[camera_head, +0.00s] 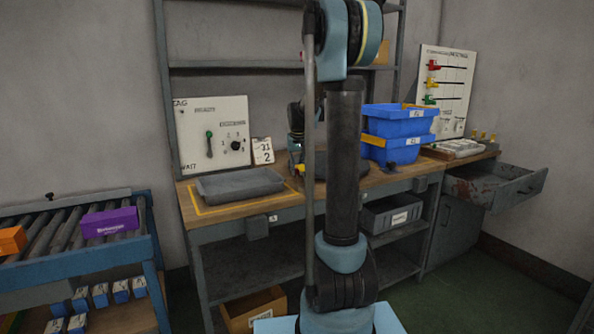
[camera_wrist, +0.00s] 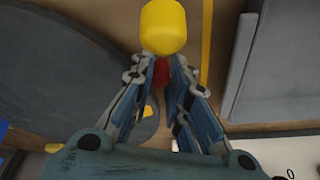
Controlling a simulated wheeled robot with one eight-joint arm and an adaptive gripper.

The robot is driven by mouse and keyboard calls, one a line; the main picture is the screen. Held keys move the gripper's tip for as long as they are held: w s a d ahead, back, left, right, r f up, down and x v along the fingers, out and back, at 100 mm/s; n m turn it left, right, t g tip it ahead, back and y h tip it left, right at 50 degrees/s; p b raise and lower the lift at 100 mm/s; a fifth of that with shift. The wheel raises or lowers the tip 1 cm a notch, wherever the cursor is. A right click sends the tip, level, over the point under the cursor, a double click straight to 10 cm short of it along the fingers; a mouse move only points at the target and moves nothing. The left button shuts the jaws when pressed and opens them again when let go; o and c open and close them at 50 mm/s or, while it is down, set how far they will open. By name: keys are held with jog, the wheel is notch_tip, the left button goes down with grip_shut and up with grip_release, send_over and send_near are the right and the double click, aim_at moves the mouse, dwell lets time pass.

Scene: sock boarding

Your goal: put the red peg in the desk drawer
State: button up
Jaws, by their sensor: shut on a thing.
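My gripper (camera_wrist: 163,72) is shut on a piece that shows red between the fingertips, with a thick yellow cylinder (camera_wrist: 164,27) at its far end. I cannot tell whether this is the red peg. In the head view its yellow part (camera_head: 299,168) shows above the workbench, beside my arm, which hides much of the gripper. A red peg-like piece (camera_head: 432,65) sits on the white wall board (camera_head: 455,75), above a yellow and a green one. The desk drawer (camera_head: 517,188) stands pulled open at the right, below the desk top; its inside is partly visible.
The grey tray (camera_head: 240,184) lies on the bench, left of my arm. Two stacked blue bins (camera_head: 398,122) stand right of it. A dark round plate (camera_wrist: 60,75) lies below the gripper. Small yellow-topped pegs (camera_head: 482,135) stand near the drawer. Green floor is clear before the drawer.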

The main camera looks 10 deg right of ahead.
jog(key=o, duration=0.8)
